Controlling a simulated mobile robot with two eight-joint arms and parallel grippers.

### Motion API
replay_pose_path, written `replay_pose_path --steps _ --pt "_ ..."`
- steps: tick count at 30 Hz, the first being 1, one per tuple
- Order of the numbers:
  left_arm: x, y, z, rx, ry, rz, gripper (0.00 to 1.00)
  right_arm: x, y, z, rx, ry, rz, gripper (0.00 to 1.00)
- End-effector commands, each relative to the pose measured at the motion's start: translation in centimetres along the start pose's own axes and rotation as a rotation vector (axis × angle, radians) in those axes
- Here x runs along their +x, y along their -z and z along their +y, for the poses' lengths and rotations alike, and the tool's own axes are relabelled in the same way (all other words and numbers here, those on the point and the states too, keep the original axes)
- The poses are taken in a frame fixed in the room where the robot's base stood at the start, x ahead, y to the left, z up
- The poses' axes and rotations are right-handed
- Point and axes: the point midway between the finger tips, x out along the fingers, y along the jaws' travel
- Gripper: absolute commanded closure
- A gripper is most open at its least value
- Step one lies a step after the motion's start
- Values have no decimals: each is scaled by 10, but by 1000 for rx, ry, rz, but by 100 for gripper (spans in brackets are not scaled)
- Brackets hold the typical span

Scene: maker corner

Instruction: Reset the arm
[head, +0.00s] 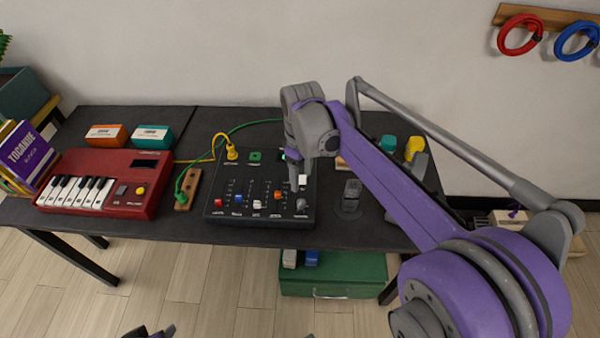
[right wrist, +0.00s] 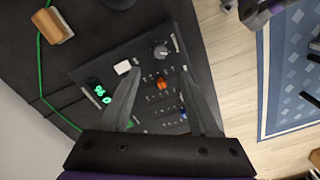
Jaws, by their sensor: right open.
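My right arm reaches in from the right over the table. Its gripper (head: 299,184) points down above the right part of a black mixer panel (head: 262,215). In the right wrist view the two fingers of the right gripper (right wrist: 160,70) are spread apart with nothing between them. The orange fader cap (right wrist: 161,84), white cap (right wrist: 122,67) and grey knob (right wrist: 161,51) show on the panel beyond. Dark tips of what looks like my left gripper (head: 150,331) show at the bottom edge of the head view; most of it is cut off.
A red keyboard (head: 130,168) stands on the black table (head: 180,231) to the left. A green case (head: 335,274) sits below. Red and blue rings (head: 521,51) hang on the wall.

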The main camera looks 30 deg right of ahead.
Motion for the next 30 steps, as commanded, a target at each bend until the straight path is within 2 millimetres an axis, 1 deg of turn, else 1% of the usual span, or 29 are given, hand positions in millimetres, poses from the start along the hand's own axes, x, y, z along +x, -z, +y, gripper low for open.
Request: replay_pose_path --steps 8,11,14,17,18,20,24,27,30 --pt "-1 0 0 0 0 0 50 -1 -1 -2 3 -2 3 38" --pt "-4 3 0 0 0 2 50 -5 -6 -11 28 -17 23 38" --pt "-11 8 0 0 0 5 50 -13 -18 -31 84 -45 68 38" --pt "-20 15 0 0 0 9 50 -18 -36 -57 167 -79 138 38" --pt "-24 18 0 0 0 11 50 -19 -44 -67 203 -91 169 38" --pt "-30 22 0 0 0 14 50 -19 -55 -82 256 -105 217 38" --pt "-41 31 0 0 0 21 50 -12 -80 -112 369 -123 327 38" --pt "-47 36 0 0 0 25 50 -5 -93 -126 432 -126 390 38" --pt "-50 40 0 0 0 28 50 1 -101 -135 475 -124 433 38"
